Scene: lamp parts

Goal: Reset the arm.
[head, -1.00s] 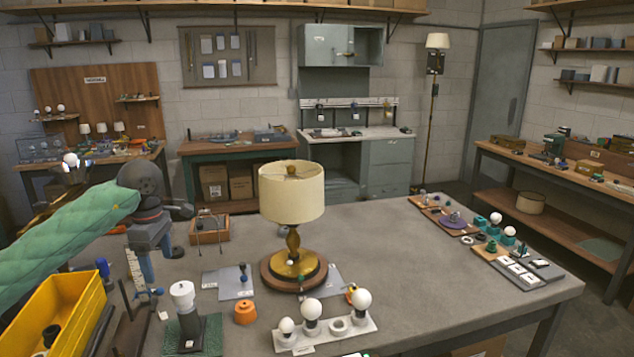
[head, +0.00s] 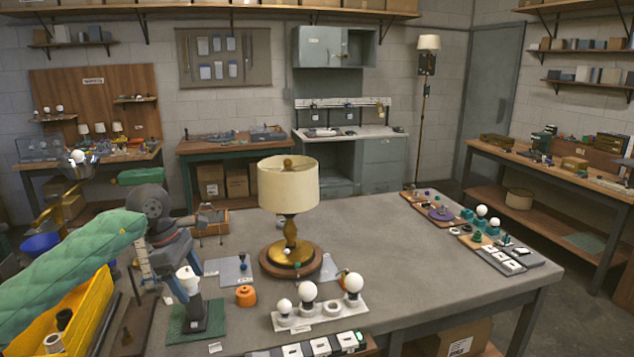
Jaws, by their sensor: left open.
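My left arm, in a green padded sleeve, comes in from the left. Its grey wrist and left gripper (head: 168,283) hang over the left part of the table. The jaws point down and are open, behind and beside a dark stand with a white top (head: 188,283) on a green mat. I cannot tell whether they touch it; nothing shows held. A table lamp (head: 289,185) with a cream shade and brass stem stands upright on a round wooden base, right of the gripper and apart from it. My right gripper is not in view.
A yellow bin (head: 88,318) stands at the front left under my arm. An orange part (head: 246,295) and a white rack with bulbs (head: 320,315) are near the front. Trays of small parts (head: 432,208) line the right edge. The table's middle right is clear.

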